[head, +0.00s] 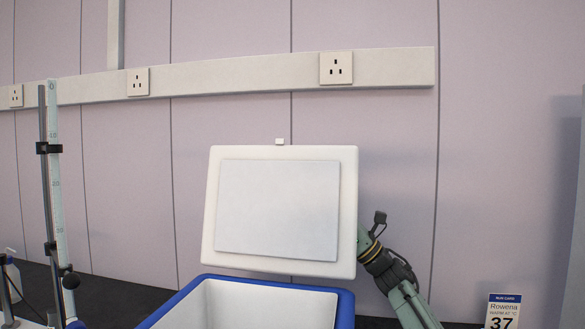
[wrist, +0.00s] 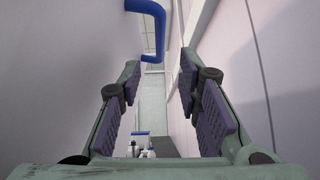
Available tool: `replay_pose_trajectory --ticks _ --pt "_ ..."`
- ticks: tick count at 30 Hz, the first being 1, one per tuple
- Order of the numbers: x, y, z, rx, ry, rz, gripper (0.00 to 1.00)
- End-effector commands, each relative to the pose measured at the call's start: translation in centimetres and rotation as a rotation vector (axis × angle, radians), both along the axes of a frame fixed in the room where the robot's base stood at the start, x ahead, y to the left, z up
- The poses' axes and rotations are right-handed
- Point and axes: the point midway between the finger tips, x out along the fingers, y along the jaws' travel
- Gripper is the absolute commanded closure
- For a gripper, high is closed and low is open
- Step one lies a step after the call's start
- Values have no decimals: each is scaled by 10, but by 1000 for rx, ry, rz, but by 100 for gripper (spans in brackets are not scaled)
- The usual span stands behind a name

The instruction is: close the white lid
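The white lid (head: 345,210) stands raised, nearly upright and slightly tilted, above a white box with a blue rim (head: 170,305). A paler square panel (head: 278,208) shows on its face. My arm comes from the lower right in the head view and passes behind the lid's right edge, so the fingers are hidden there. In the wrist view my gripper (wrist: 160,75) is open, with nothing between its fingers. A plain pale surface (wrist: 60,70), probably the back of the lid, fills the left, beside the left finger. A blue bent bar (wrist: 152,20) shows above the fingers.
A panelled lilac wall (head: 400,150) with socket trunking (head: 230,75) runs close behind the lid and also shows right of the fingers in the wrist view (wrist: 285,60). A stand with a graduated tube (head: 57,190) is at left. A card (head: 502,311) is at lower right.

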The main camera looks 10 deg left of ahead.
Motion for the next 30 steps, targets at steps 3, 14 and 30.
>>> replay_pose_trajectory --ticks 3,14,30 --pt "-1 16 21 -3 -1 3 68" --pt "2 59 63 0 1 4 68" --pt "2 69 70 1 1 1 73"
